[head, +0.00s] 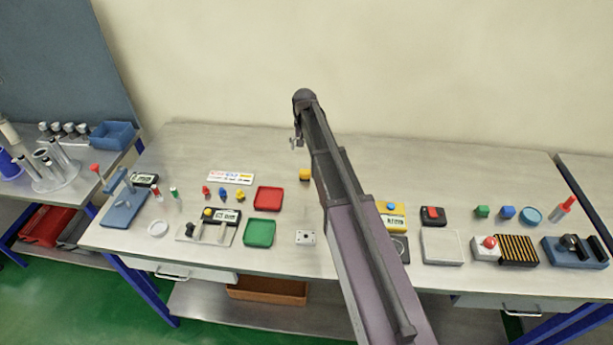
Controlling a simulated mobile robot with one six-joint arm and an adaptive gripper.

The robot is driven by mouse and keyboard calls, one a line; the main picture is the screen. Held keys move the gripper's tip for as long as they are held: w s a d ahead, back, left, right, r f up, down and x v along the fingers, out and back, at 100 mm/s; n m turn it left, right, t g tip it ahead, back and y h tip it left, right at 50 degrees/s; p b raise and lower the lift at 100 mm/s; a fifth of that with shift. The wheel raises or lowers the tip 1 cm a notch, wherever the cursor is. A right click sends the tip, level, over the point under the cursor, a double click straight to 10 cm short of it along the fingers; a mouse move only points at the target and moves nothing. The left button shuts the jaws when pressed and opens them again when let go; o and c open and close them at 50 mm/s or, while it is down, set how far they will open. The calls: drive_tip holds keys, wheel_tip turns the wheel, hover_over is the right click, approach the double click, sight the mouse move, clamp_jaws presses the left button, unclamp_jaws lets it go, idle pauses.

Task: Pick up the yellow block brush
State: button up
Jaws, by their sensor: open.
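My gripper (294,143) is at the far end of my arm, in front of the wall and above the block in the picture. It is small in view, open, and apart from the block, with nothing visible in it. My arm crosses the middle of the table and hides part of it.
A red tray (268,199), a green tray (260,233) and small coloured pieces stand left of the block. A yellow box (392,209), a black box with a red top (432,216) and a white tray (442,247) lie right of my arm. The back edge is mostly clear.

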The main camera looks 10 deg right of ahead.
sight(305, 171)
drive_tip(key=shift+f+b, duration=3.8)
drive_tip(key=shift+f, duration=0.25)
drive_tip(key=shift+f, duration=0.15)
wheel_tip(305, 171, down, 5)
drive_tip(key=b, duration=0.5)
drive_tip(key=shift+w+d, duration=0.1)
drive_tip(key=c, duration=1.2)
